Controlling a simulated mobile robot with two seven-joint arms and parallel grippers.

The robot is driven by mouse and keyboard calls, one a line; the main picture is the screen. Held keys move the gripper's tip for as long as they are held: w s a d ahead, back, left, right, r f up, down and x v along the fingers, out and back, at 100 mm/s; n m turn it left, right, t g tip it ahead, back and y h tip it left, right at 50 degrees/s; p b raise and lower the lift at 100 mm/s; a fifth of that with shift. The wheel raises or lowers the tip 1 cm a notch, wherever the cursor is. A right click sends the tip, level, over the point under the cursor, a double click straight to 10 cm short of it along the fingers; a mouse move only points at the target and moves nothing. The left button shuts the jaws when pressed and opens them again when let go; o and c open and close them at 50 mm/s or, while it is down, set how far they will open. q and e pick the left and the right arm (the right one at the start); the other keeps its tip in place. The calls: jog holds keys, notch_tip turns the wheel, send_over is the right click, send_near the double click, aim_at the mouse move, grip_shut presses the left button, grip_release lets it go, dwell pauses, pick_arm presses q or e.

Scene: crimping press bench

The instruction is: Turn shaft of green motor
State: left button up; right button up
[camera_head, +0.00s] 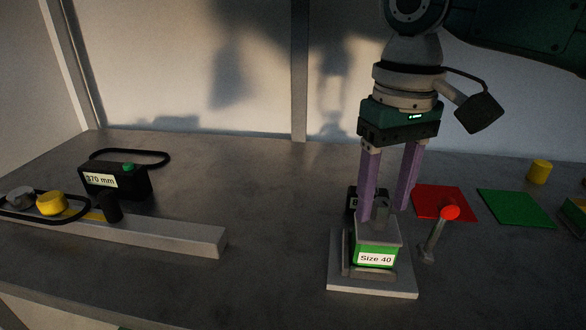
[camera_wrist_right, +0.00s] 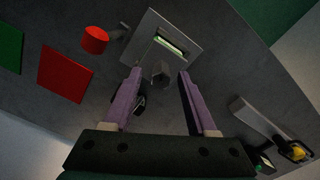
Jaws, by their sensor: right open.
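The green motor (camera_head: 375,250), labelled "Size 40", sits in a grey mount on a pale base plate (camera_head: 372,288) near the front middle of the bench. Its short grey shaft (camera_head: 381,211) stands up from the top plate; the wrist view also shows it (camera_wrist_right: 161,73). My right gripper (camera_head: 384,213) points down from above with its purple fingers open. In the wrist view my right gripper (camera_wrist_right: 160,74) has one fingertip on each side of the shaft, with a gap on both sides. My left gripper is not in view.
A red-knobbed lever (camera_head: 450,213) stands close right of the motor. Red (camera_head: 446,202) and green (camera_head: 516,207) squares and a yellow cylinder (camera_head: 539,171) lie farther right. A dark box (camera_head: 353,200) is partly hidden behind the motor. A grey rail (camera_head: 170,235) and a "370 mm" box (camera_head: 117,181) lie left.

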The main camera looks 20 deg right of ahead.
jog(key=shift+f, duration=0.7)
grip_shut()
